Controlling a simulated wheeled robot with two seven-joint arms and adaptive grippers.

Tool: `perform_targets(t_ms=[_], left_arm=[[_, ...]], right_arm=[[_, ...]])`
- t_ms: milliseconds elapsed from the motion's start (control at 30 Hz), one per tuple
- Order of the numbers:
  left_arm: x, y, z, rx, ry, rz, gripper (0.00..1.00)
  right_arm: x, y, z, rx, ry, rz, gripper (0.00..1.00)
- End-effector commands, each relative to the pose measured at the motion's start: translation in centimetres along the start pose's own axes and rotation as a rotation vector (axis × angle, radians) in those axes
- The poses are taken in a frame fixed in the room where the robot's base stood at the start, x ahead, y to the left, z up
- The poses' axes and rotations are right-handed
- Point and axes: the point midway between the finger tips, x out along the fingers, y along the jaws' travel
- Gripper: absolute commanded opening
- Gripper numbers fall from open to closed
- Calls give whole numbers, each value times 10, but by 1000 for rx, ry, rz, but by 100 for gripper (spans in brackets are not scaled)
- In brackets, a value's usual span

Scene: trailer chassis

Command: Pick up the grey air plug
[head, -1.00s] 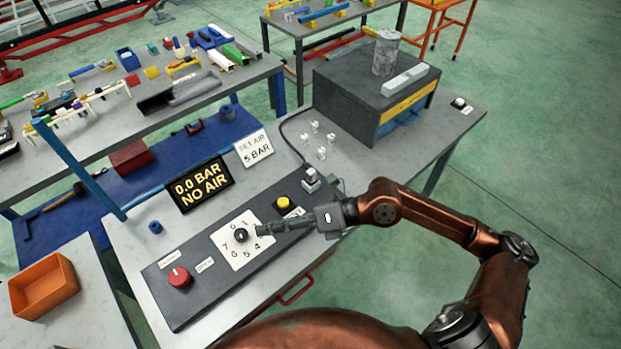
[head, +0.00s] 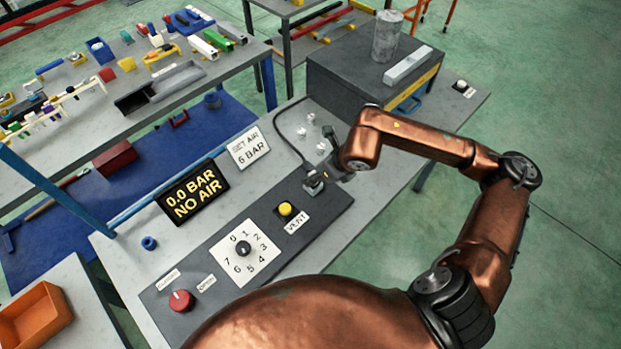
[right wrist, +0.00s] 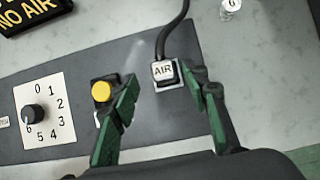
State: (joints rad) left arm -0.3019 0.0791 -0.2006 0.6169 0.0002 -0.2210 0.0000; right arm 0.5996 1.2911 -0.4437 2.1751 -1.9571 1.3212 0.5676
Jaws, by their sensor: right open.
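The grey air plug (right wrist: 163,71), marked AIR, sits in a pale-edged socket at the end of the dark panel, with a black hose running up from it. In the head view the plug (head: 313,182) is partly hidden by my right gripper (head: 328,168). In the right wrist view my right gripper (right wrist: 164,82) is open, with one green finger on each side of the plug's line. The fingers look apart from the plug; I cannot tell how far above it they are. My left gripper is not in view.
On the panel are a yellow VENT button (head: 285,208), a numbered dial (head: 243,248) and a red knob (head: 181,299). Behind stand a NO AIR display (head: 192,193) and a SET AIR sign (head: 248,148). Small clear pieces (head: 311,118) lie near the hose. A dark block (head: 365,85) stands behind.

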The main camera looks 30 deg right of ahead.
Motion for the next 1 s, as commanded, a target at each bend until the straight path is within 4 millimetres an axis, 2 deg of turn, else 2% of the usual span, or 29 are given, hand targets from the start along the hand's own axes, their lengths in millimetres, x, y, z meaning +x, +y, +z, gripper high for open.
perform_targets(t_ms=[33,100,233,333,500,633,1000], left_arm=[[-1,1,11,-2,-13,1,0],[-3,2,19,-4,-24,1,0],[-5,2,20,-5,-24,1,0],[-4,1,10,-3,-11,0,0],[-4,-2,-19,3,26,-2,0],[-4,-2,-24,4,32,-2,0],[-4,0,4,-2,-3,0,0]], right_arm=[[4,-2,-2,4,2,0,42],[13,-3,-4,6,4,-2,42],[33,-4,-5,7,2,0,42],[44,-5,-4,7,1,-1,42],[50,-4,-4,4,1,0,42],[50,-3,-4,3,1,0,42],[50,-3,-3,2,1,1,17]])
